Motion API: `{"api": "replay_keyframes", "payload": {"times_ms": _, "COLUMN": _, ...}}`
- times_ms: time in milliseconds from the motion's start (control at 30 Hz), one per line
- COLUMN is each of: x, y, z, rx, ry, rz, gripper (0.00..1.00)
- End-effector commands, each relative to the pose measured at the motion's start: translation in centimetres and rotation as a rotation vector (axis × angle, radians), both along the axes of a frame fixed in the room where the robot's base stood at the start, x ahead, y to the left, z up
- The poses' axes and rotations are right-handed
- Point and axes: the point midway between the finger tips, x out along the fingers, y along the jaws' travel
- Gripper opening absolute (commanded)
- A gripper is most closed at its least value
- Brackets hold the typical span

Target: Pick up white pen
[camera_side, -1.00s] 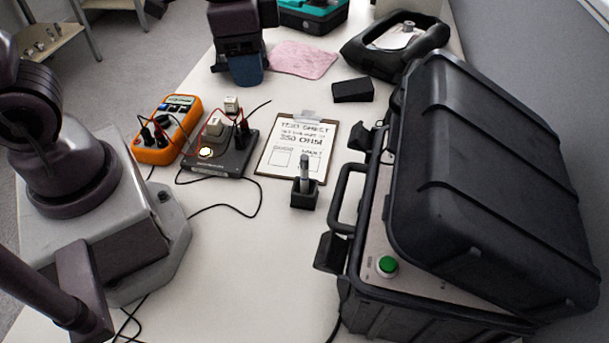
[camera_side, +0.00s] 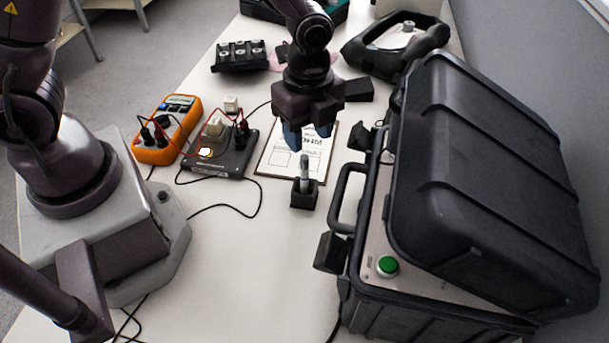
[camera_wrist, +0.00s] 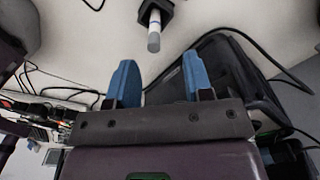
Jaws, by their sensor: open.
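The pen (camera_side: 304,173), white-grey in colour, stands upright in a small black holder (camera_side: 304,197) in front of the clipboard (camera_side: 283,166). In the wrist view the pen (camera_wrist: 154,32) points toward me from its holder (camera_wrist: 166,10), beyond the gap between my fingers. My gripper (camera_side: 307,138) has blue fingertips and hangs behind and above the pen, over the clipboard, hiding much of its sheet. In the wrist view my gripper (camera_wrist: 161,80) has its two fingers apart with nothing between them.
A large black case (camera_side: 480,190) with a raised lid and a green button (camera_side: 387,266) stands at the right. An orange multimeter (camera_side: 167,130) and a wired black box (camera_side: 222,157) lie left. A black block with round fittings (camera_side: 240,56) sits behind.

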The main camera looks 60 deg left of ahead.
Motion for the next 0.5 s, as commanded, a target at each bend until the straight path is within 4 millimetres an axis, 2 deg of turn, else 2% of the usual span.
{"api": "replay_keyframes", "payload": {"times_ms": 267, "x": -0.3, "y": 0.0, "z": -2.3, "rx": 0.001, "ry": 0.002, "rz": 0.001, "gripper": 0.47}}
{"api": "replay_keyframes", "payload": {"times_ms": 500, "x": -0.9, "y": -0.2, "z": -5.8, "rx": 0.002, "ry": 0.003, "rz": 0.0, "gripper": 0.47}}
